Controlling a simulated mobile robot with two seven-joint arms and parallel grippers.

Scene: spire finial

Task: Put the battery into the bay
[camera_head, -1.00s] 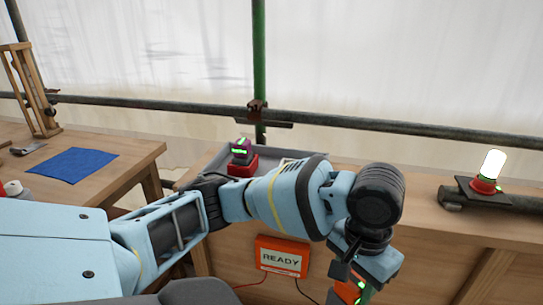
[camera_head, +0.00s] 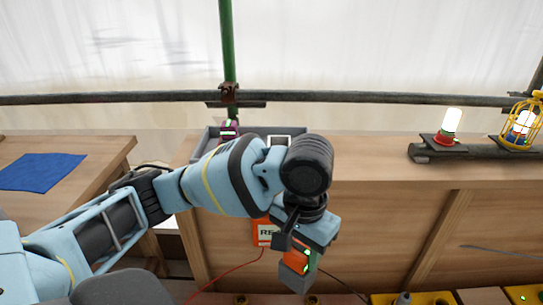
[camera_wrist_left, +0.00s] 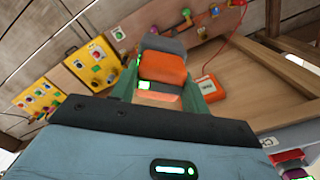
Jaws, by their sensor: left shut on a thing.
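My left gripper (camera_head: 303,246) is shut on the battery (camera_head: 297,272), an orange block with a grey end and a small green light. It is held in the air in front of the wooden bench. In the left wrist view the battery (camera_wrist_left: 163,68) sits between the fingers of my left gripper (camera_wrist_left: 165,88), its grey end pointing away. I cannot make out an empty bay for certain in either view. My right gripper is not in view.
An orange box (camera_head: 264,232) with a READY label, partly hidden by my arm, is on the bench front. Yellow panels (camera_wrist_left: 95,62) with coloured buttons show in the wrist view. A grey tray (camera_head: 205,140), a lit lamp (camera_head: 450,125) and a yellow caged lamp (camera_head: 522,122) are on the bench.

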